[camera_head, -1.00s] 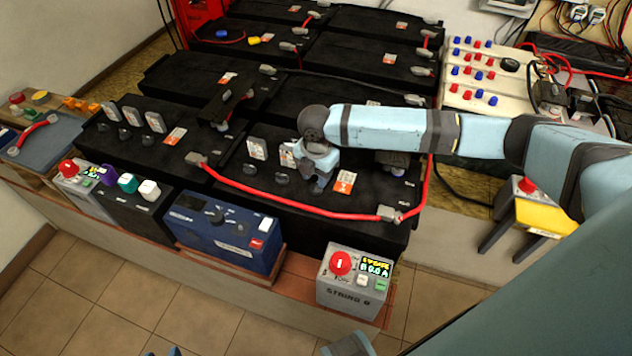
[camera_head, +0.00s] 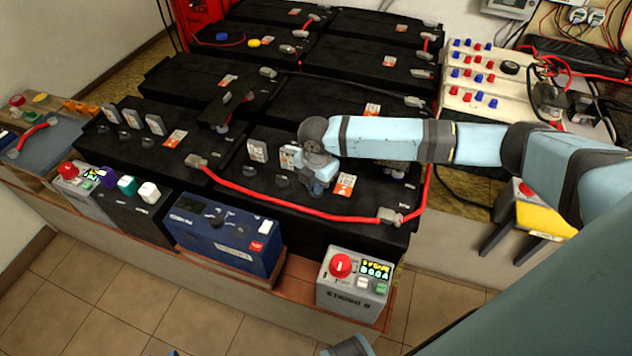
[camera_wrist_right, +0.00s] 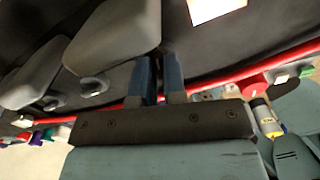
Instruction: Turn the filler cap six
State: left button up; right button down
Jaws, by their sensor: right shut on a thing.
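My right gripper (camera_head: 318,188) reaches down onto the front right black battery (camera_head: 225,165), at the right end of its row of dark filler caps. Two caps of that row show left of it, one (camera_head: 249,170) and another (camera_head: 281,180). The right wrist view shows my two narrow blue fingers (camera_wrist_right: 160,82) close together, with a dark cap (camera_wrist_right: 95,85) to their left. The gripper is shut on a cap that it mostly hides; I take it to be filler cap six, but no number is readable.
Upright grey tags (camera_head: 257,150) stand behind the caps, close to my gripper. A red cable (camera_head: 290,205) runs along the battery front. A grey box with a red button (camera_head: 353,280) and a blue case (camera_head: 222,232) stand in front.

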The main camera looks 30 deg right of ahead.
jog(key=m+p, duration=0.1)
jog(key=p, duration=0.1)
jog(key=shift+r+p, duration=0.3)
jog(key=m+p, duration=0.2)
jog(key=p, duration=0.2)
jog(key=shift+r+m, duration=0.1)
jog(key=shift+m, duration=0.2)
jog(key=m+p, duration=0.3)
jog(key=p, duration=0.2)
jog(key=shift+m, duration=0.3)
jog(key=shift+m+p, duration=0.9)
jog(key=shift+p, duration=0.3)
jog(key=m+p, duration=0.4)
jog(key=shift+f+m, duration=0.25)
jog(key=shift+m, duration=0.05)
jog(key=shift+f+m+p, duration=0.1)
jog(key=shift+m+p, duration=0.5)
jog(key=shift+p, duration=0.1)
pick_arm(q)
notch_tip(320, 180, up, 15)
jog(key=a, duration=0.1)
jog(key=shift+s, duration=0.45)
jog(key=shift+a+f+y, duration=0.15)
jog(key=shift+a+y, duration=0.1)
jog(key=shift+y, duration=0.05)
